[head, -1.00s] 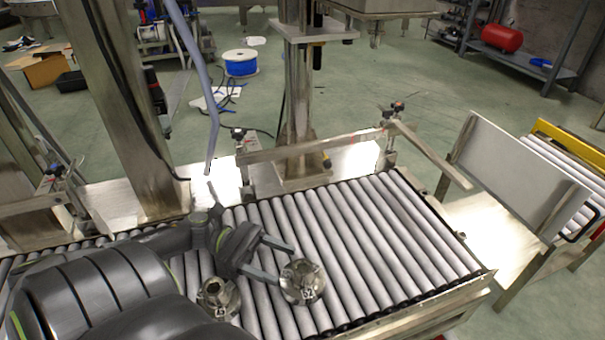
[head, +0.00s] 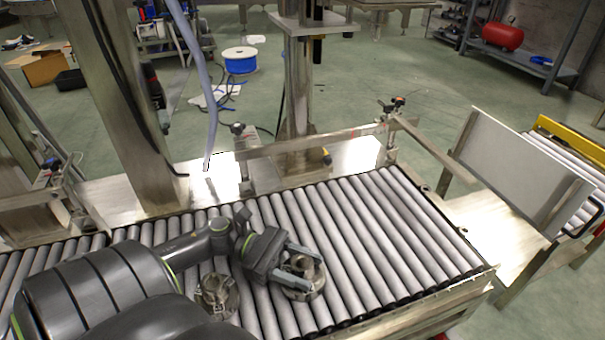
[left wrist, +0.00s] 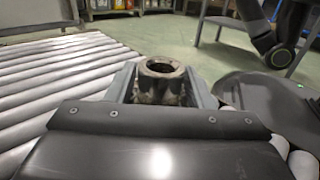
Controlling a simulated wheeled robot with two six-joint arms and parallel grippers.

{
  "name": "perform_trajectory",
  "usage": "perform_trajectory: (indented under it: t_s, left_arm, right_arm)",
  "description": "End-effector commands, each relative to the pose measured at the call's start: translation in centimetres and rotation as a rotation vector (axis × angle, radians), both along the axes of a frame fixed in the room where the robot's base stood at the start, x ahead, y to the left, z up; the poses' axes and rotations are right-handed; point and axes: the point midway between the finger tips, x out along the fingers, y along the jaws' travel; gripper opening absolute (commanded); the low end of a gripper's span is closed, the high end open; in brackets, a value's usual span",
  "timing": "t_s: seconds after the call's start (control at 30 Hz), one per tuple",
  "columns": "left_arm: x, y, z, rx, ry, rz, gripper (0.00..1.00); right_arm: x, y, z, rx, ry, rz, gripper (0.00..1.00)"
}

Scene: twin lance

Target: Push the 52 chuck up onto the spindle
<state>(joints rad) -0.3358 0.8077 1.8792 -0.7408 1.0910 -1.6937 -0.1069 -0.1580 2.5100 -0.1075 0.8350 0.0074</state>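The 52 chuck (head: 303,277), a round metal piece with a raised collar, stands upright on the rollers; its number showed earlier and is now covered. My left gripper (head: 311,271) is low around it, one finger on each side. In the left wrist view the chuck (left wrist: 162,80) stands between the two fingers (left wrist: 163,88), its open bore facing up. The fingers are spread and very close to it; I cannot see firm contact. I cannot make out the spindle. My right gripper is not in view.
A second chuck (head: 217,296) stands on the rollers to the left, close to my left arm. The roller conveyor (head: 400,235) is clear to the right. A metal guide rail (head: 310,143) runs along its back, with a steel column (head: 297,95) behind.

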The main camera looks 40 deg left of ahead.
Motion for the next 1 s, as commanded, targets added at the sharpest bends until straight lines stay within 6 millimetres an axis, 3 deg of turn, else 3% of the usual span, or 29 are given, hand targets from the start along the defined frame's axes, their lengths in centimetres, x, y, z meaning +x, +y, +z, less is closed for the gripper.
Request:
perform_trajectory:
  t_s: [0.07, 0.33, 1.0]
  left_arm:
    - [0.0, 0.0, 0.0, 0.000, 0.000, 0.000, 0.36]
    - [0.0, 0.0, 0.0, 0.001, 0.000, 0.000, 0.01]
    - [0.0, 0.0, 2.6, -0.002, -0.001, -0.002, 0.00]
  right_arm:
    - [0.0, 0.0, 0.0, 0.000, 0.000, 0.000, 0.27]
    - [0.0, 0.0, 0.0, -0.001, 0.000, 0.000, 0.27]
    - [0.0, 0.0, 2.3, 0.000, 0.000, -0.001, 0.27]
